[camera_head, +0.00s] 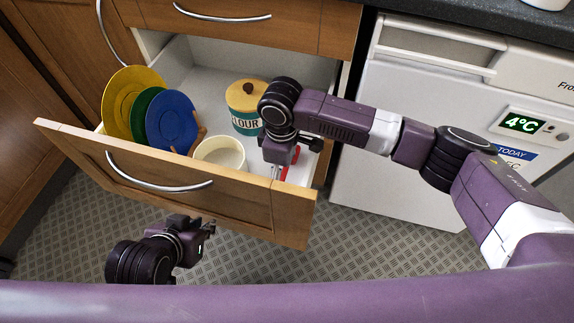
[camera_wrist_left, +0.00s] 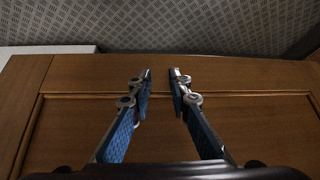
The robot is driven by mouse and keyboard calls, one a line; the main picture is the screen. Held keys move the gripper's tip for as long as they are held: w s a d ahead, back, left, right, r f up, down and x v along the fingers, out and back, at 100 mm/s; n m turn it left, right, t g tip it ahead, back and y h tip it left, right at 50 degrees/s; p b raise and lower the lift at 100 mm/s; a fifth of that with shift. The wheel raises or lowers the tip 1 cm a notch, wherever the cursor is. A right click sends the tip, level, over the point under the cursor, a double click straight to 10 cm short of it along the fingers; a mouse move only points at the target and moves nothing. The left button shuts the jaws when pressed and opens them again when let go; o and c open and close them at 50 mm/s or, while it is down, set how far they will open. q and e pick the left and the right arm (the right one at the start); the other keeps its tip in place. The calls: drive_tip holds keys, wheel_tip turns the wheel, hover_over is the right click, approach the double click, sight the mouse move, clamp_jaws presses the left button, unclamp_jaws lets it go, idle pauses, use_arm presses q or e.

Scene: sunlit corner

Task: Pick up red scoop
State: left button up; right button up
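A small red object, which looks like the red scoop (camera_head: 291,165), shows in the right end of the open drawer, mostly hidden by my right gripper. My right gripper (camera_head: 281,170) points down into the drawer right at the red object. Its fingers are small and partly covered, so I cannot tell whether they grip it. My left gripper (camera_head: 209,229) hangs low in front of the drawer, away from the scoop. In the left wrist view its two fingers (camera_wrist_left: 160,77) stand apart with nothing between them, facing a wooden panel (camera_wrist_left: 235,110).
The open drawer (camera_head: 240,205) holds yellow, green and blue plates (camera_head: 171,122) in a rack, a cream bowl (camera_head: 220,153) and a flour canister (camera_head: 243,103). A white appliance (camera_head: 420,105) stands at the right. Patterned floor (camera_head: 340,245) is free in front.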

drive_tip(key=c, duration=0.7)
drive_tip(key=shift+r, duration=0.1)
